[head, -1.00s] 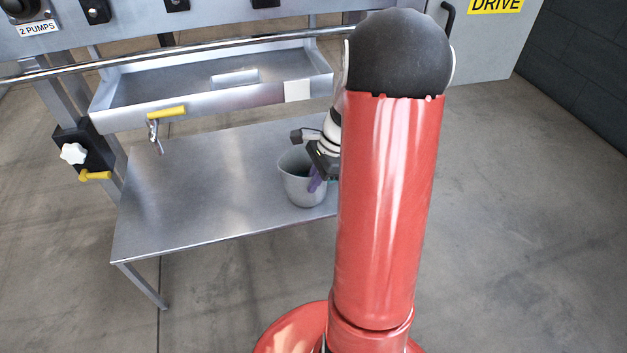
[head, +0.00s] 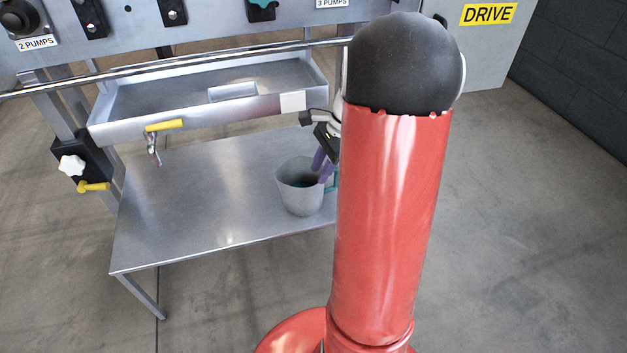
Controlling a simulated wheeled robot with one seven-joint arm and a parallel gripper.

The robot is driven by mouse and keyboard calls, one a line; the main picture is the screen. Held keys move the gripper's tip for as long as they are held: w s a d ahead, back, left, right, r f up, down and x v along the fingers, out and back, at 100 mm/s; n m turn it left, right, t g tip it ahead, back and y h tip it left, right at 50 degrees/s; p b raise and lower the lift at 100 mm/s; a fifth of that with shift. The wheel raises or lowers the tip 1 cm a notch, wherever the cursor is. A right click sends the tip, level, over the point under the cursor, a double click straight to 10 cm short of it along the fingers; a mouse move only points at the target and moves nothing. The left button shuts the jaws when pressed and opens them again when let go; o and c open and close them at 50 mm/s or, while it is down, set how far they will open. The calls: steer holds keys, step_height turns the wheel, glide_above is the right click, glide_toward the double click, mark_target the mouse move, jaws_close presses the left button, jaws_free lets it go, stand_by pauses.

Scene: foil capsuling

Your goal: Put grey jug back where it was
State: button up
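The grey jug (head: 297,196) stands upright on the lower metal table (head: 190,212), near its right front part. Its dark open mouth faces up, and a bit of a teal handle shows at its right side. My gripper (head: 324,168) is at the jug's right rim, with purple fingers pointing down beside the handle. My red arm covers much of the gripper from the right. I cannot tell whether the fingers are apart, or whether they touch the jug.
A shallow metal tray (head: 215,98) with a yellow-handled tap (head: 165,126) hangs above the table. A metal rail (head: 190,65) runs across above it. A black clamp with a white knob (head: 72,166) is on the left post. The table's left half is clear.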

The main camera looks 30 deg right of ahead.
steer(key=s+a+r+n+h, duration=0.2)
steer(key=s+a+r+n, duration=0.3)
steer(key=a+r+n, duration=0.4)
steer(key=s+a+r+n+t+h, duration=0.2)
steer(key=s+a+r+n+t, duration=0.1)
steer(key=s+a+n, duration=0.6)
steer(key=shift+s+r+n+t, duration=0.25)
steer(key=shift+s+n+t, duration=0.4)
steer(key=shift+n+t, duration=0.2)
step_height(320, 180, up, 3)
steer(key=p, duration=0.3)
